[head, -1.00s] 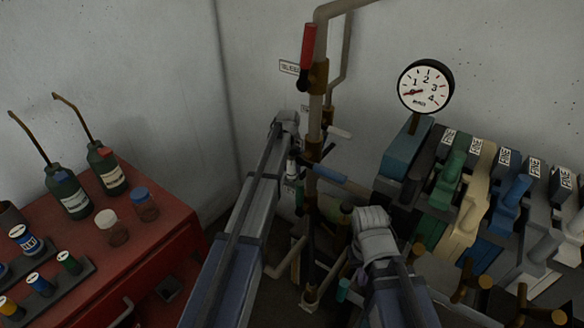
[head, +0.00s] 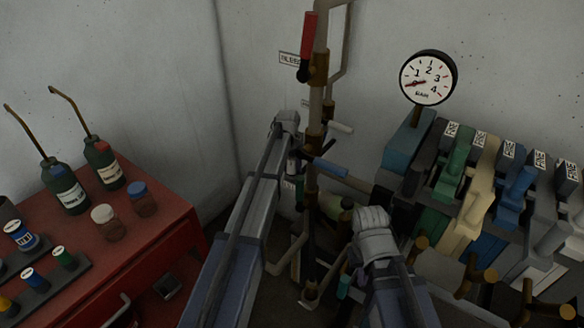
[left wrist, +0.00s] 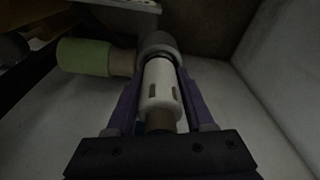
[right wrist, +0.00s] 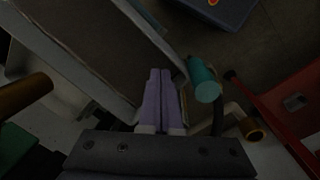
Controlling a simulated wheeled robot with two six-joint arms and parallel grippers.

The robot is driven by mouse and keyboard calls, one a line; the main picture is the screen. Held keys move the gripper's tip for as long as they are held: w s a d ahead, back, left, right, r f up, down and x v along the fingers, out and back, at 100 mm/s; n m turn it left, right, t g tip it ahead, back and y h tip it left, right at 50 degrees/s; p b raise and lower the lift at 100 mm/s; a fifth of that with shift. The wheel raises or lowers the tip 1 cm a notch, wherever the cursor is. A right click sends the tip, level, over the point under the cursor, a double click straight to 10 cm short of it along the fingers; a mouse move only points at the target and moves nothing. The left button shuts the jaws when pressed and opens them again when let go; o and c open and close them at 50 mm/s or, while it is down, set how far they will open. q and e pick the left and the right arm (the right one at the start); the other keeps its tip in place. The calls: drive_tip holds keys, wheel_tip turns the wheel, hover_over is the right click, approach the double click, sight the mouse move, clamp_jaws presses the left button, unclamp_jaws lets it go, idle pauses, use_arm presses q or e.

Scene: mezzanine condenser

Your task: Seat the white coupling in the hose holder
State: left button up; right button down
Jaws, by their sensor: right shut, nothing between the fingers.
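The white coupling (left wrist: 160,85) is between the purple fingers of my left gripper (left wrist: 160,80) in the left wrist view, a finger against each side. A brown stub shows at its near end. Its far end meets a round grey collar (left wrist: 160,44); how deep it sits in it I cannot tell. In the head view my left gripper (head: 292,172) is beside the upright pipe, partly hidden. My right gripper (right wrist: 160,72) is shut and empty in the right wrist view, fingertips together near a pale-edged panel. I cannot make out a hose holder for certain.
A pale green cylinder (left wrist: 85,57) joins the collar from the left. The upright pipe (head: 314,120) with a red lever (head: 308,45) stands close to my left arm. A gauge (head: 428,77) and valve bank are right, a red cabinet (head: 150,235) left. A teal cylinder (right wrist: 203,80) is near my right fingers.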

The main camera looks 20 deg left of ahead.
sight(291, 159)
use_arm(q)
drive_tip(key=o, duration=0.4)
drive_tip(key=shift+r, duration=0.15)
use_arm(e)
drive_tip(key=shift+r, duration=0.15)
use_arm(q)
drive_tip(key=r+p, duration=0.2)
drive_tip(key=s+r+p, duration=0.1)
drive_tip(key=r+p, duration=0.4)
drive_tip(key=shift+s+r+p, duration=0.15)
drive_tip(key=shift+r+p, duration=0.1)
drive_tip(key=shift+p, duration=0.15)
use_arm(e)
wheel_tip(291, 159, up, 8)
drive_tip(key=shift+f, duration=0.25)
use_arm(q)
drive_tip(key=shift+f, duration=0.1)
